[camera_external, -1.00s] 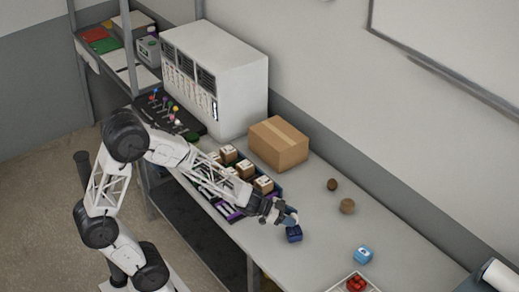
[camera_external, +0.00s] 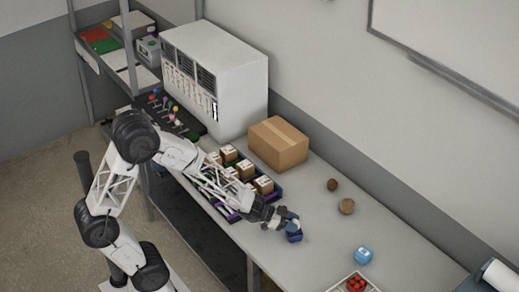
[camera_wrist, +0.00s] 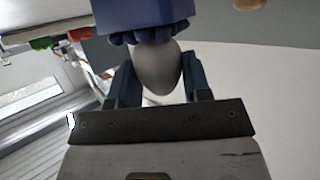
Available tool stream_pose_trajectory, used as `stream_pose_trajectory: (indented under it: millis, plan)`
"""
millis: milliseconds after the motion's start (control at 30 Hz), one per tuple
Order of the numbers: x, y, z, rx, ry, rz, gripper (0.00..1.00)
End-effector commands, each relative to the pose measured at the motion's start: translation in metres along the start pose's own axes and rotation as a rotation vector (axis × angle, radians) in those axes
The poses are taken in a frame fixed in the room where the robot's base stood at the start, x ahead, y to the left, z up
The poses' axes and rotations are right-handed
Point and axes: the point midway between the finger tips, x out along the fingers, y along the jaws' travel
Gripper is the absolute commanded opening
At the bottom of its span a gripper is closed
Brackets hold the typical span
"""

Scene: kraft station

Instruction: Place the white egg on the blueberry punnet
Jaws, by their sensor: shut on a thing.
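The white egg (camera_wrist: 158,68) sits between the two fingers of my gripper (camera_wrist: 163,80), which is shut on it, in the wrist view. The blue blueberry punnet (camera_wrist: 150,12) is at the top of that view, with dark blue berries along its edge against the egg's end; I cannot tell whether they touch. In the external view the punnet (camera_external: 295,238) is on the table just beneath my gripper (camera_external: 290,226), partly covered by it. The egg cannot be made out there.
A dark crate (camera_external: 231,214) with several small boxes stands left of the punnet. A cardboard box (camera_external: 278,145) is behind. Two brown round things (camera_external: 332,184) (camera_external: 347,206), a light-blue cube (camera_external: 363,255) and a white tray with red fruit (camera_external: 335,289) lie to the right. Table between is clear.

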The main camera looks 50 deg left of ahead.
Motion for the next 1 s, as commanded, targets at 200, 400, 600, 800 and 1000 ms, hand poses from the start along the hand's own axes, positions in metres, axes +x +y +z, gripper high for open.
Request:
stream_pose_trajectory:
  millis: [200, 400, 600, 800, 1000]
  plan:
    - [0.001, 0.000, 0.002, 0.000, 0.000, 0.000, 0.31]
    - [0.001, 0.000, 0.003, 0.000, 0.000, 0.000, 0.66]
    - [0.001, 0.000, 0.003, 0.000, 0.000, 0.000, 0.70]
    - [0.001, 0.000, 0.001, 0.000, 0.000, 0.000, 0.70]
    - [-0.009, 0.000, -0.001, 0.000, 0.000, -0.001, 0.70]
